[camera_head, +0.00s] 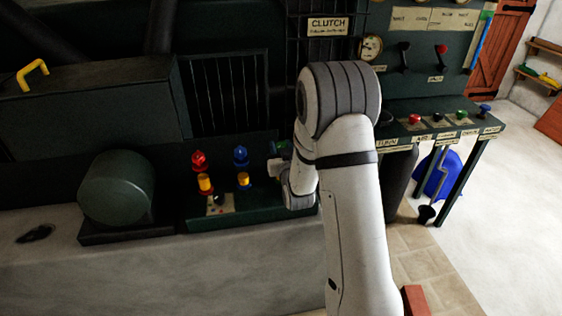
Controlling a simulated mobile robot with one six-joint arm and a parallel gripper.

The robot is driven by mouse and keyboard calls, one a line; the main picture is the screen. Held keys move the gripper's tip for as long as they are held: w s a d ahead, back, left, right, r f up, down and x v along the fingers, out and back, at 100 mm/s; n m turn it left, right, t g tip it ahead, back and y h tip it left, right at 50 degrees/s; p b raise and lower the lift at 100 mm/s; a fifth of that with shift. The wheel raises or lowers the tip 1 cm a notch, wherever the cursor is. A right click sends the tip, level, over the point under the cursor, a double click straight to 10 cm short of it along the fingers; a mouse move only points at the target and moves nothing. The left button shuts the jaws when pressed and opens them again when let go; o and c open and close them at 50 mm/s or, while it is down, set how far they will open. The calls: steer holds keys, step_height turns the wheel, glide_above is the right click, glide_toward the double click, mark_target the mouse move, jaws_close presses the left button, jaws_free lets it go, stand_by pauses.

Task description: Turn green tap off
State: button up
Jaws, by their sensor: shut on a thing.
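A green tap (282,146) shows only in part at the right end of a dark green panel box (250,211), to the right of a blue tap (240,155) and a red tap (199,160). My arm bends down in front of it and covers much of it. My gripper (278,161) is at the green tap, shut on it. The fingertips and the tap's handle angle are too small and hidden to make out.
Yellow knobs (205,183) stand below the red and blue taps. A dark green motor (117,189) sits left on the stone ledge (150,259). A control desk (455,117) with coloured buttons stands right, with a blue object (438,174) beneath. Floor at far right is clear.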

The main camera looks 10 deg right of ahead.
steer(key=m+h+b, duration=0.2)
steer(key=h, duration=0.1)
steer(key=h+b, duration=0.1)
steer(key=shift+a+f+m, duration=0.25)
steer(key=shift+m, duration=0.15)
steer(key=m+g+h+b, duration=0.1)
steer(key=h, duration=0.2)
steer(key=shift+r+m, duration=0.1)
steer(key=shift+m, duration=0.3)
steer(key=shift+d+r+m+g+h, duration=0.1)
steer(key=shift+r+m+g+h, duration=0.05)
steer(key=shift+m+g+h, duration=1.15)
steer(key=shift+d+r+m+g+h, duration=0.1)
steer(key=shift+m+g+h, duration=0.7)
steer(key=shift+h, duration=0.9)
steer(key=shift+m, duration=0.3)
steer(key=o, duration=0.9)
steer(key=shift+o, duration=0.2)
steer(key=shift+f, duration=0.1)
steer(key=v, duration=0.7)
steer(key=shift+s+a, duration=0.2)
steer(key=shift+a, duration=0.15)
